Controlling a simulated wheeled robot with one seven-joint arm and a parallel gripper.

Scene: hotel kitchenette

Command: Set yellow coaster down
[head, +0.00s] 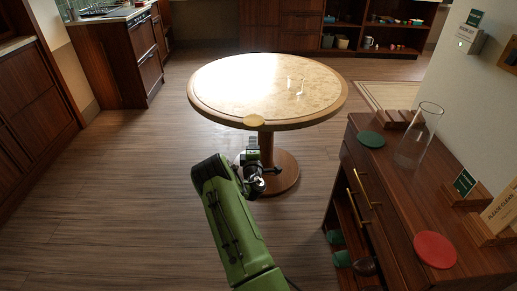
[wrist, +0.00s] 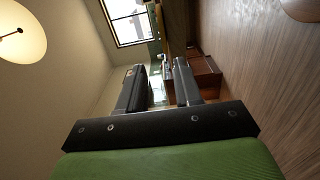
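The yellow coaster (head: 254,120) is a small pale disc at the near edge of the round table (head: 222,104) in the head view. It looks level. I cannot tell whether it rests on the tabletop or sits just above it. My gripper (head: 252,143) is just below and in front of the coaster in that view, and its fingertips are too small to make out. In the wrist view my gripper's two dark fingers (wrist: 160,72) stand apart, with background showing between them. No coaster is recognisable between them there.
A brown cabinet (head: 395,170) at right bears a green coaster (head: 371,139), a red coaster (head: 435,249) and a tall glass cylinder (head: 418,135). A small pale item (head: 300,87) stands on the table. Its front left top is clear. The floor at left is open.

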